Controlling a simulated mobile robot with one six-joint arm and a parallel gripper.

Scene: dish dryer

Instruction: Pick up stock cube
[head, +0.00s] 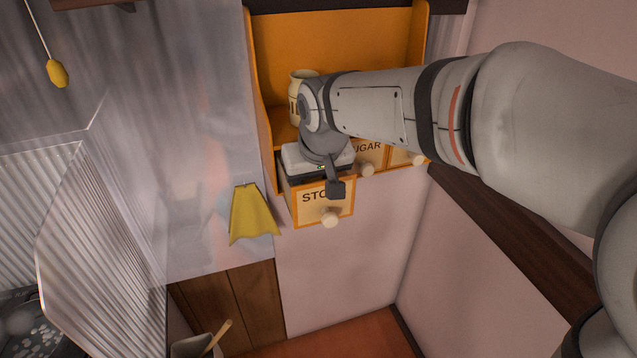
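No stock cube shows in the head view. A drawer (309,209) with a label reading "STO", the rest covered, is pulled out from the orange shelf unit (340,40); it has a round pale knob. My gripper (335,187) is over this drawer, pointing down, with a dark fingertip in front of its label. My gripper and wrist hide the drawer's inside. Only one finger shows clearly, so I cannot tell whether the gripper is open or shut, or whether it holds anything.
A drawer ending in "GAR" (368,154) and another drawer (405,156) sit to the right. A cream jar (297,88) stands on the shelf, partly behind my arm. A yellow cloth (252,214) hangs at left. A ribbed clear panel (100,240) and a pot with a wooden utensil (217,337) are lower left.

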